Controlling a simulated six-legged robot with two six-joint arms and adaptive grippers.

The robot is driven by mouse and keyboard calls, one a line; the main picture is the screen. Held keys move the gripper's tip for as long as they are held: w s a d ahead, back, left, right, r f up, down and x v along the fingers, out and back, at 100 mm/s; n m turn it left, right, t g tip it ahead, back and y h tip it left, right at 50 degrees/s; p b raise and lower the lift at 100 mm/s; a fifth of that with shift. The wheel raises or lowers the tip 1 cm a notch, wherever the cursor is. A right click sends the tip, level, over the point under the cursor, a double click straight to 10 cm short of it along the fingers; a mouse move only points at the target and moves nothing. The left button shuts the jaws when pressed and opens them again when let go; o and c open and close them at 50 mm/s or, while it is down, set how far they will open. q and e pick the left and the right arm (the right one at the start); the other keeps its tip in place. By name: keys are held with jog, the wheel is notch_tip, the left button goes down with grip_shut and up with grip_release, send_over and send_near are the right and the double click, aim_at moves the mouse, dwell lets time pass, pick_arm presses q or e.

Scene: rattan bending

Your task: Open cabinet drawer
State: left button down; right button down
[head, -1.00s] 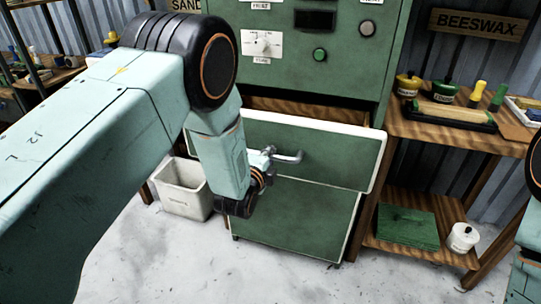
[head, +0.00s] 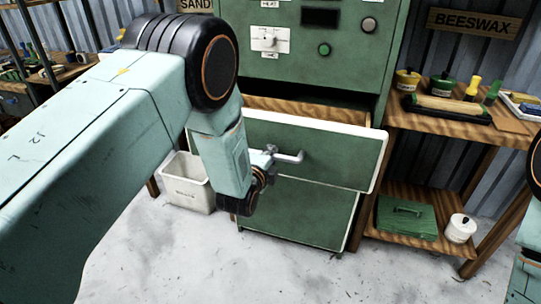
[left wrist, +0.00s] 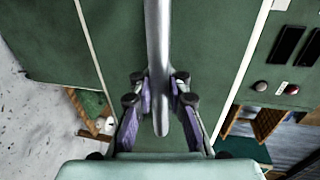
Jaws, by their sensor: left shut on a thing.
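The green cabinet (head: 345,65) stands in the middle of the head view. Its upper drawer (head: 330,152), with a green front and pale edges, is partly pulled out, and its wooden inside shows above the front. A grey metal bar handle (head: 291,158) sits on that front. My left gripper (head: 268,157) is at the handle's left part, largely hidden behind my wrist. In the left wrist view, the handle (left wrist: 157,45) runs between the two fingers of my left gripper (left wrist: 157,88), which is shut on it. My right gripper is out of view.
A closed green lower front (head: 295,212) is below the drawer. A white bin (head: 188,190) stands on the floor left of the cabinet. A wooden shelf (head: 455,135) with jars and tools is at the right. The pale floor (head: 300,275) in front is clear.

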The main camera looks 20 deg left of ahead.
pick_arm(q)
jog(key=shift+w+r, duration=0.25)
jog(key=shift+w, duration=0.05)
jog(key=c, duration=1.8)
grip_release()
jog(key=shift+c, duration=0.2)
jog(key=o, duration=0.4)
jog(key=shift+s, duration=0.2)
jog(key=shift+o, duration=0.7)
jog(key=shift+w+f, duration=0.1)
jog(key=shift+f, duration=0.1)
jog(key=v, duration=1.2)
